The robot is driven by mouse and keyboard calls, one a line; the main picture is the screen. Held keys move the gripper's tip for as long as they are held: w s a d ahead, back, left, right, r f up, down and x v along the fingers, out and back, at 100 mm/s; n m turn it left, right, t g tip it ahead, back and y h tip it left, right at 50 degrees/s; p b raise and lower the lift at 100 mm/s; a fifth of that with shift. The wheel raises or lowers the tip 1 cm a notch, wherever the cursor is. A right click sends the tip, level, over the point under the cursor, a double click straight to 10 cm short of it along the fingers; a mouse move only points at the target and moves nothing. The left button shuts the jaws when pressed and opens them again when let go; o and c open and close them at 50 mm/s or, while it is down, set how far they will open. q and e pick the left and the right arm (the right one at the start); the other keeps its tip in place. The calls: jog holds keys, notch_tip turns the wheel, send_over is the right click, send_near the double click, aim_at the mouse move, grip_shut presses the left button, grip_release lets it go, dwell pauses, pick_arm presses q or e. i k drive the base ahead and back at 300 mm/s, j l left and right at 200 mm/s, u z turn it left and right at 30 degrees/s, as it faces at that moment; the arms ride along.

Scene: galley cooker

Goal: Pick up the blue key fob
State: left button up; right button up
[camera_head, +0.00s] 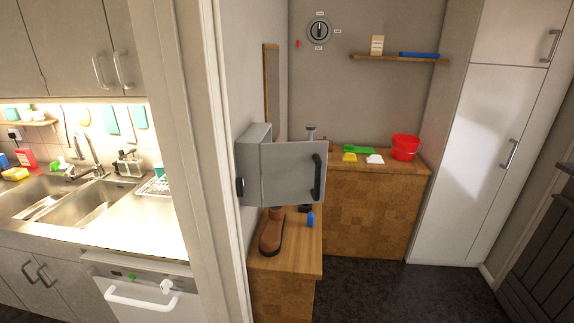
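I cannot make out a blue key fob for certain. A small blue object (310,219) stands on the wooden bench, below the grey wall cabinet; it is too small to tell whether it is the fob. The grey wall cabinet (254,165) has its door (290,172) swung out to the right, with a dark handle on it. The cabinet's inside is hidden from this view. Neither of my grippers shows.
A brown boot (272,232) stands on the wooden bench (300,264). A back counter (385,166) holds a red bucket (405,147) and green, yellow and white items. A door frame (205,130) separates the sink area (130,212). Dark floor (380,292) lies open on the right.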

aim_at(310, 216)
jog(key=i+l+u, duration=0.1)
jog(key=u, duration=0.4)
jog(key=i+l+u, duration=0.1)
jog(key=l+u, duration=0.2)
jog(key=u, duration=0.15)
jog(key=l+u, duration=0.2)
jog(key=u, duration=0.3)
jog(key=l+u, duration=0.25)
jog(key=u, duration=0.25)
jog(key=l+u, duration=0.25)
jog(key=u, duration=0.25)
jog(key=k+l+u, duration=0.1)
jog(key=l, duration=0.4)
jog(key=k+l+u, duration=0.1)
jog(key=k+l, duration=0.2)
jog(key=l, duration=0.2)
jog(key=k+l+u, duration=0.15)
jog(key=l, duration=0.3)
jog(key=k+l+u, duration=0.1)
jog(key=k+l, duration=0.2)
jog(key=l, duration=0.15)
jog(key=k+l+u, duration=0.1)
jog(key=k+l, duration=0.15)
jog(key=l, duration=0.15)
jog(key=k+l+u, duration=0.1)
jog(key=k+l, duration=0.15)
jog(key=l, duration=0.2)
